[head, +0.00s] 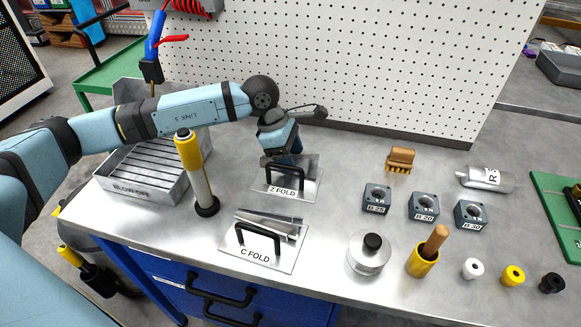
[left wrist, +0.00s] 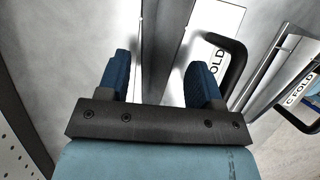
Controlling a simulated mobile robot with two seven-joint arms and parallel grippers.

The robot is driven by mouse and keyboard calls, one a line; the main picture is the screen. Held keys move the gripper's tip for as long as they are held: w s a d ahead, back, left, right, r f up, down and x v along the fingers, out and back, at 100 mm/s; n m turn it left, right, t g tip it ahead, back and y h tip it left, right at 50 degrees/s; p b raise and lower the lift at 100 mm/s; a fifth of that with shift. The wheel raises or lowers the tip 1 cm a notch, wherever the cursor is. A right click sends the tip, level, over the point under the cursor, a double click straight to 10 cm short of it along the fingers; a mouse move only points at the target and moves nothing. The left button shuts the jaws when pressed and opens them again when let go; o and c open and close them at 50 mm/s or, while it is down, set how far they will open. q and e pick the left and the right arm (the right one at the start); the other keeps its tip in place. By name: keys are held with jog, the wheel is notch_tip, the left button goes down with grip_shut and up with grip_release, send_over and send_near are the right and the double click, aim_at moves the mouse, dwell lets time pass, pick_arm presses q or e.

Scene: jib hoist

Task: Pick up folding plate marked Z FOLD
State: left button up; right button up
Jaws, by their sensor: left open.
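The folding plate marked Z FOLD (head: 309,182) lies flat on the metal bench, with a black bridge handle (head: 284,174) along its front edge by the label. My left gripper (head: 284,157) is open and low over the plate's back part, behind the handle, and hides some of it. In the left wrist view the two blue fingers (left wrist: 158,85) straddle a raised metal strip (left wrist: 163,45) with nothing clamped. The black handle (left wrist: 236,62) is outside them, just right of the right finger. I cannot tell whether the fingers touch the plate. My right gripper is out of view.
The C FOLD plate (head: 232,250) with its own handle lies just in front. A yellow-and-white cylinder (head: 194,170) stands to the left beside the slatted BLOW-OFF box (head: 150,190). Labelled grey blocks (head: 424,206) stand right. A white pegboard (head: 350,60) rises behind.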

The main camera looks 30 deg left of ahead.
pick_arm(q)
jog(key=c, duration=1)
jog(key=shift+r, duration=0.1)
jog(key=shift+c, duration=0.2)
jog(key=shift+r, duration=0.1)
